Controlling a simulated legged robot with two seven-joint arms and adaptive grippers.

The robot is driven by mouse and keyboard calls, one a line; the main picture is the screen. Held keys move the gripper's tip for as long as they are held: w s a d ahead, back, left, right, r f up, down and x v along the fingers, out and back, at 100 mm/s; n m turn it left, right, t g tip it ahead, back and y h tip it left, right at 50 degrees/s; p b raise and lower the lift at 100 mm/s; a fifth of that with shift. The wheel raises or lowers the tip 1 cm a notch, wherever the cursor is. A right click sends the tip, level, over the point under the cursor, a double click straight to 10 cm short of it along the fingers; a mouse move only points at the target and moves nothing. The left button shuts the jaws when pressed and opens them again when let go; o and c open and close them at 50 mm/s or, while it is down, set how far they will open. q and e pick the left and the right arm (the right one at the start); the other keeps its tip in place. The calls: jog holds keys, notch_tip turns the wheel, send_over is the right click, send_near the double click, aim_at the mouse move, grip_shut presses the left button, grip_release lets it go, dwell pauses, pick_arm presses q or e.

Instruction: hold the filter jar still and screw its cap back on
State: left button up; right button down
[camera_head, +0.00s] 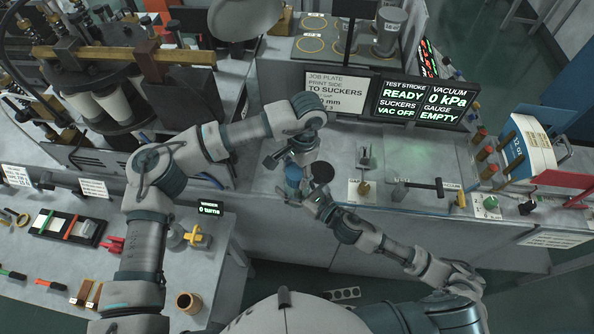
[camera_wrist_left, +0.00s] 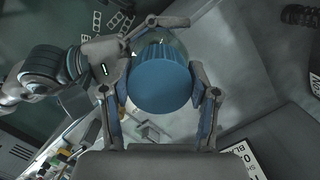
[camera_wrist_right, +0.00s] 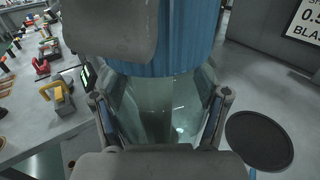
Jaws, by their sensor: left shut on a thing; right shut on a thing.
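The blue ribbed cap (camera_wrist_left: 160,78) sits between the fingers of my left gripper (camera_head: 296,160), which comes down from above and is shut on it. The clear filter jar (camera_wrist_right: 160,105) is between the fingers of my right gripper (camera_head: 314,200), which is shut around it from the side. In the right wrist view the cap (camera_wrist_right: 185,40) is directly above the jar and looks in line with it. Whether the threads have caught is hidden. In the head view the cap (camera_head: 292,175) shows small below the left gripper, and the jar is mostly covered by the right gripper.
A black round disc (camera_wrist_right: 260,140) lies right beside the jar. A small display (camera_head: 208,209) reads "0 turns". The left bench holds a yellow-handled tool (camera_head: 196,236) and a brown cup (camera_head: 188,302). The panel (camera_head: 420,102) reads READY, VAC OFF, 0 kPa, EMPTY.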

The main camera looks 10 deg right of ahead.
pick_arm(q)
jog(key=shift+w+a, duration=0.15)
jog(key=shift+w, duration=0.05)
jog(key=o, duration=0.7)
jog(key=shift+o, duration=1.1)
jog(key=shift+s, duration=0.1)
jog(key=shift+r, duration=0.15)
jog(key=shift+r, duration=2.15)
jog(key=shift+c, duration=0.4)
